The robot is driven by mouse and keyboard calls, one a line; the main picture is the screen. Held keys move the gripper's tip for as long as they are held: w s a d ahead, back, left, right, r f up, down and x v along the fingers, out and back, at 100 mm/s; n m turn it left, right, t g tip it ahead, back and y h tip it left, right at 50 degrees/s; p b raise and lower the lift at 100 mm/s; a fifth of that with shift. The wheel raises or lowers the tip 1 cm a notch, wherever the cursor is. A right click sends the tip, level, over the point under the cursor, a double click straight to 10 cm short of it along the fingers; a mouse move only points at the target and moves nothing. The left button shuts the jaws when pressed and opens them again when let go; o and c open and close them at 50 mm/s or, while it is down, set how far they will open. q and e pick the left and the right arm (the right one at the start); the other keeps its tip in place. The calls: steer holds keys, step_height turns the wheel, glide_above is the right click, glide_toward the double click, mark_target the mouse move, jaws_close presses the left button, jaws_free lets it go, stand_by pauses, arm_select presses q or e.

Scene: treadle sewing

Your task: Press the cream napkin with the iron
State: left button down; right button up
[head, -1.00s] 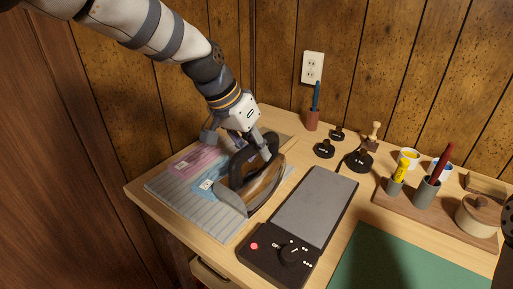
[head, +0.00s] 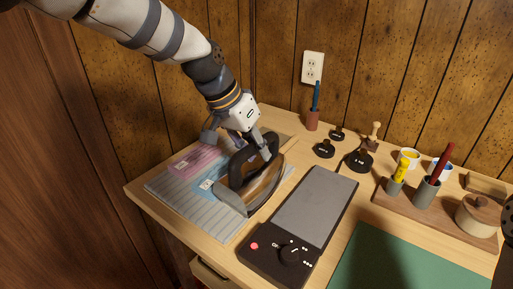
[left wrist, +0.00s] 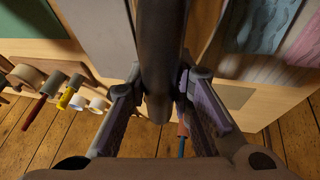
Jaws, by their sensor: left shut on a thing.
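The iron (head: 262,185) has a dark looped handle and a brown and grey body. It stands at the right side of a grey striped pad (head: 215,218), beside the dark heating plate. My left gripper (head: 262,150) is shut on the iron's handle from above. The left wrist view shows the handle (left wrist: 160,75) between the two fingers. A pink cloth (head: 188,161) and a blue cloth (head: 203,184) lie on the pad, and the iron hides part of the blue one. I cannot make out a cream napkin.
The heating plate (head: 315,205) has a red light and a knob. Black round weights (head: 359,161), a pen cup (head: 312,120) and a wooden tray (head: 440,216) with cups stand behind and to the right. A green mat (head: 410,262) lies bare at the front right.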

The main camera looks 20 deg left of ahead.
arm_select(q)
steer(key=shift+s+f, duration=0.15)
steer(key=shift+f, duration=0.15)
steer(key=r, duration=0.4)
steer(key=r+p, duration=0.1)
steer(key=r, duration=0.3)
steer(key=shift+w+r, duration=0.2)
steer(key=shift+r, duration=0.2)
arm_select(e)
steer(key=shift+w+r+t, duration=0.4)
steer(key=shift+w+r, duration=0.5)
steer(key=shift+w, duration=0.1)
